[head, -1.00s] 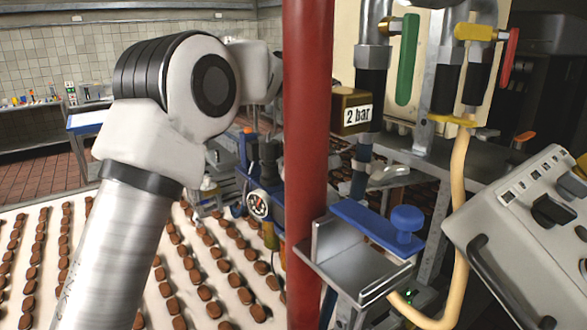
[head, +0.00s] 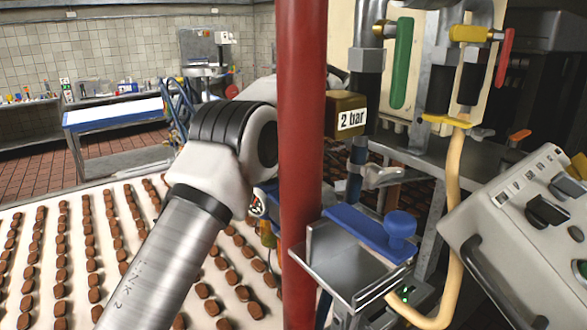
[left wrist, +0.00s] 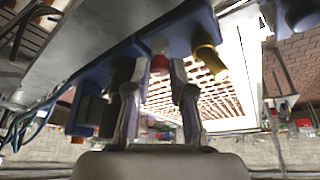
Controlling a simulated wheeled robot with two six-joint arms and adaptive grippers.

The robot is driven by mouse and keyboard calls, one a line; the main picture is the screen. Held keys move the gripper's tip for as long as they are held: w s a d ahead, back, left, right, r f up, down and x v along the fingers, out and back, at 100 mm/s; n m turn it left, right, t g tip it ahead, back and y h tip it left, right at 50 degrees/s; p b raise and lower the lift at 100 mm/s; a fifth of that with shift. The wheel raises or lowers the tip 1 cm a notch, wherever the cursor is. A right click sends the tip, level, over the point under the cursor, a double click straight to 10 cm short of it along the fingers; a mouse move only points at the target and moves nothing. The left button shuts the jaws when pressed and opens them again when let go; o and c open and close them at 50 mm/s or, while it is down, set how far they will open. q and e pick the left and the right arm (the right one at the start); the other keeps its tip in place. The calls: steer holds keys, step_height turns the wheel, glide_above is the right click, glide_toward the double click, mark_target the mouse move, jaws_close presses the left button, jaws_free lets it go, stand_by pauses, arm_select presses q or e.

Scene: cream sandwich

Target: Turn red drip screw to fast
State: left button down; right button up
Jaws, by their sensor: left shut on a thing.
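The red drip screw (left wrist: 160,64) shows in the left wrist view as a small red knob below a pale cap, in front of a blue body (left wrist: 120,48). The fingers of my left gripper (left wrist: 157,75) stand on both sides of it and are shut on it. Its setting cannot be read. In the head view my left arm comes in from the left, and its gripper is hidden behind the red pole and the arm itself. My right gripper is not in view.
A thick red pole (head: 302,150) stands upright beside my left arm. Behind are a box marked 2 bar (head: 347,112) and green and red valve levers. A blue knob (head: 400,224) and a grey control box (head: 530,225) are at right. Rows of brown sweets lie on a white belt (head: 45,298).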

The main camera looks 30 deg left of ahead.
arm_select(q)
steer(key=shift+a+f+n+g+h, duration=0.15)
steer(key=shift+n+g, duration=0.1)
steer(key=shift+n, duration=0.35)
steer(key=shift+d+f+n+g+h, duration=0.15)
steer(key=shift+n+g, duration=0.1)
steer(key=shift+n, duration=0.35)
steer(key=shift+a, duration=0.1)
steer(key=c, duration=1.1)
jaws_free()
steer(key=shift+o, duration=0.4)
steer(key=shift+s+a+r, duration=0.1)
steer(key=shift+a+r, duration=0.05)
steer(key=shift+a, duration=0.05)
steer(key=shift+d+r, duration=0.1)
steer(key=shift+d, duration=0.05)
